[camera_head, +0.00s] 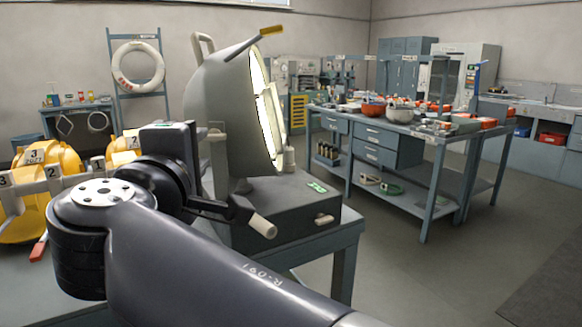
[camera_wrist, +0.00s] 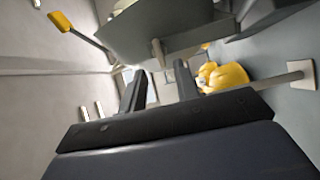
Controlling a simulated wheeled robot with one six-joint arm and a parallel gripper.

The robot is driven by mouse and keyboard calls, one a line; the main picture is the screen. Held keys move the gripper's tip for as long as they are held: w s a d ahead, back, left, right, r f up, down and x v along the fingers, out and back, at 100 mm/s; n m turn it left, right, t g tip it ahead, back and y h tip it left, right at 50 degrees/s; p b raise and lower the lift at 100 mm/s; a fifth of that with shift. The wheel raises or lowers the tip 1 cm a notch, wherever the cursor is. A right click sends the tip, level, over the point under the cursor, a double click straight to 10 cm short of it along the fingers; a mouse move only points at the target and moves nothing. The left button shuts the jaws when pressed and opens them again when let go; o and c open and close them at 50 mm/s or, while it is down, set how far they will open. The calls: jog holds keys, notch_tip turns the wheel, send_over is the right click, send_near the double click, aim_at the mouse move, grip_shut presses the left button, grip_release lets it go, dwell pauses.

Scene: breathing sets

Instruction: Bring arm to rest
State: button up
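My arm (camera_head: 200,250) reaches in from the lower right of the head view and bends back beside a grey machine. My gripper (camera_wrist: 158,80) shows in the wrist view with its two dark fingers apart and nothing seen held between them. In the head view its fingertips are hard to make out among the dark wrist parts. The grey machine (camera_head: 218,110), with a bright open face and a yellow-tipped lever (camera_head: 255,42), stands close to my wrist. The lever also shows in the wrist view (camera_wrist: 75,30). I cannot tell whether my gripper touches the machine.
Yellow breathing sets (camera_head: 55,160) sit behind a numbered rail (camera_head: 55,183) at the left. A blue-grey workbench (camera_head: 385,150) with bowls and red items stands at the back right.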

aim_at(211, 136)
jog(key=w, duration=0.6)
jog(key=shift+w, duration=0.2)
jog(key=s, duration=1.1)
jog(key=w, duration=1.1)
jog(key=shift+w, duration=0.15)
jog(key=shift+r+n+p, duration=0.2)
jog(key=shift+n+p, duration=0.2)
jog(key=shift+p, duration=0.5)
jog(key=shift+s+n+p, duration=0.2)
jog(key=shift+n+p, duration=0.2)
jog(key=n+p, duration=0.6)
jog(key=p, duration=0.2)
jog(key=s+b, duration=0.1)
jog(key=s, duration=0.9)
jog(key=shift+s+f, duration=0.2)
jog(key=shift+s, duration=0.2)
